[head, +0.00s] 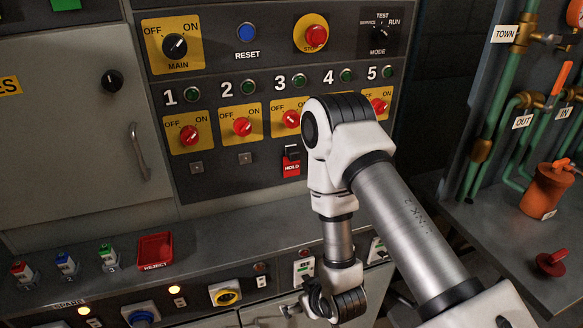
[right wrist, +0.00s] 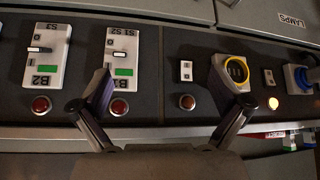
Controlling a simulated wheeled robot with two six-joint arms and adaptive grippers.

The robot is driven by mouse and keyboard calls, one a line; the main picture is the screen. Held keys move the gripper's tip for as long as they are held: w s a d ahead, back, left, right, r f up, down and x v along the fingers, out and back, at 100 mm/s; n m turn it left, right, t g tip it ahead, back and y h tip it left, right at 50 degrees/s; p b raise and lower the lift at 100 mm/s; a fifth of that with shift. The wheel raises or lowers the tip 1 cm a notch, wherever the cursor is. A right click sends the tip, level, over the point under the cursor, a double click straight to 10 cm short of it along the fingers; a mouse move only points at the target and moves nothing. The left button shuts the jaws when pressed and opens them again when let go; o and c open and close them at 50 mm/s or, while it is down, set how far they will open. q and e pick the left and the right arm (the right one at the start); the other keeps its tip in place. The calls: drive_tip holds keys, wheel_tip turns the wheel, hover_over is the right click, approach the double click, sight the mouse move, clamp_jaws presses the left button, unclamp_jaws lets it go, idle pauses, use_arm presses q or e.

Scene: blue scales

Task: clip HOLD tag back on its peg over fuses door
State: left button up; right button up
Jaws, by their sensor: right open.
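The red HOLD tag (head: 292,168) hangs from a small black clip (head: 292,153) on the panel below switch 3, in the head view. The grey door (head: 60,150) at the left bears a yellow label cut off to "ES", a round black knob (head: 112,81) and a handle (head: 138,152). I cannot make out a separate peg over the door. My right gripper (head: 318,300) is low in front of the lower panel, below the tag and apart from it. In the right wrist view my right gripper (right wrist: 170,100) is open, with nothing between its fingers. My left gripper is not in view.
A grey ledge (head: 220,250) carries a red REJECT tray (head: 155,250) and several small coloured fuse-like parts. Rotary switches project from the upper panel. Green pipes (head: 500,110) and an orange pot (head: 547,190) stand at the right. My right arm covers part of the panel.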

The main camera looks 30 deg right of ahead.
sight(296, 157)
drive_tip(key=w+d+r+t, duration=0.1)
drive_tip(key=w+r+t, duration=0.1)
drive_tip(key=w+r, duration=0.1)
drive_tip(key=w+d+r+t+h+b, duration=0.1)
drive_tip(key=w+d+r+t, duration=0.1)
drive_tip(key=w+r, duration=0.2)
drive_tip(key=w+d+r+t+b, duration=0.1)
drive_tip(key=w+d+r+t, duration=0.1)
drive_tip(key=w+r, duration=0.1)
drive_tip(key=shift+w+r+m, duration=0.2)
drive_tip(key=shift+r, duration=0.25)
drive_tip(key=shift+w+r+m, duration=0.15)
drive_tip(key=shift+r+m, duration=0.05)
drive_tip(key=shift+r, duration=0.25)
drive_tip(key=w+d+r+m+t+h+b, duration=0.2)
drive_tip(key=w+d+r+t+h, duration=0.1)
drive_tip(key=r, duration=0.9)
drive_tip(key=shift+d+r+t, duration=0.25)
drive_tip(key=shift+d+t, duration=0.35)
drive_tip(key=shift+d, duration=0.25)
drive_tip(key=shift+w, duration=0.15)
drive_tip(key=x, duration=0.8)
drive_tip(key=shift+w+d, duration=0.1)
drive_tip(key=shift+w, duration=0.25)
clamp_jaws()
drive_tip(key=shift+s, duration=0.1)
